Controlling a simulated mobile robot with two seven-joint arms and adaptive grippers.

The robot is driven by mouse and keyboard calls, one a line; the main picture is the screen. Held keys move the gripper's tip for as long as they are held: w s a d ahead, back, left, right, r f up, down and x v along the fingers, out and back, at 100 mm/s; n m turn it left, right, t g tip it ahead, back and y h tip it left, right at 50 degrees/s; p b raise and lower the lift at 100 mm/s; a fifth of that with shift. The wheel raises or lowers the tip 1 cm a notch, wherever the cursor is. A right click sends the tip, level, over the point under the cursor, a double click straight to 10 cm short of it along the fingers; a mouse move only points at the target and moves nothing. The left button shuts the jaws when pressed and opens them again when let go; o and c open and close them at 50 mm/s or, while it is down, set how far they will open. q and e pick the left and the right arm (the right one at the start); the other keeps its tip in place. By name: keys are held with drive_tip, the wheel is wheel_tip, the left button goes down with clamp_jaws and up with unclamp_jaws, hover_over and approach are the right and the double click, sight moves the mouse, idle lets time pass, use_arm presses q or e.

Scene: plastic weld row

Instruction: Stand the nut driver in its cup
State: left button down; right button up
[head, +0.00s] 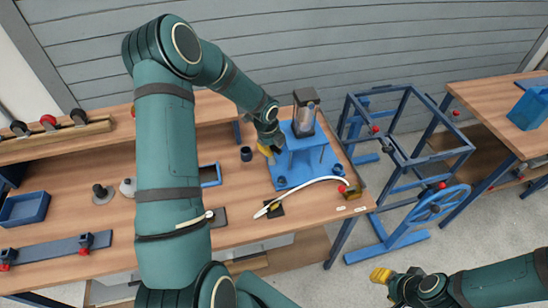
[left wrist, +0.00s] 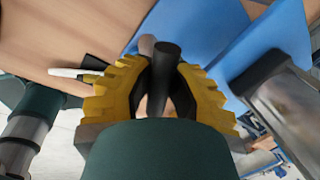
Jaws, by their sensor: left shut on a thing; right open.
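My left gripper (head: 268,151) is at the left edge of a blue press stand (head: 314,163). In the left wrist view its yellow fingers (left wrist: 160,95) are shut on a dark cylindrical handle, apparently the nut driver (left wrist: 167,62). Smaller dark round pieces (head: 282,182) sit on the blue base; I cannot tell which is the driver's cup. My right gripper (head: 381,275) is open and empty, beyond the bench's front right.
A white hose (head: 312,182) curves across the bench front to a black pad (head: 275,211). A blue tray (head: 25,208) and clamp rail (head: 55,247) lie left. A blue wheeled frame (head: 398,160) stands right of the bench.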

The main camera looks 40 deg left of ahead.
use_arm(q)
drive_tip(key=w+a+r+n+b, duration=0.1)
drive_tip(key=a+r+n, duration=0.1)
drive_tip(key=a, duration=0.5)
drive_tip(key=a+r+n+b, duration=0.1)
drive_tip(key=a+r+n, duration=0.1)
drive_tip(key=a, duration=0.5)
drive_tip(key=shift+y, duration=0.3)
drive_tip(key=f+b, duration=0.1)
drive_tip(key=f, duration=0.2)
drive_tip(key=f+b, duration=0.1)
drive_tip(key=f, duration=0.1)
drive_tip(key=shift+w+d+f+b, duration=0.15)
drive_tip(key=shift+w+d+b, duration=0.05)
drive_tip(key=shift+d+b, duration=0.15)
drive_tip(key=shift+f, duration=0.1)
drive_tip(key=shift+f+b, duration=0.7)
drive_tip(key=shift+f, duration=0.4)
drive_tip(key=shift+f+b, duration=0.95)
drive_tip(key=shift+f, duration=0.65)
idle(0.9)
drive_tip(key=shift+c, duration=1.8)
unclamp_jaws()
drive_tip(key=shift+r, duration=0.1)
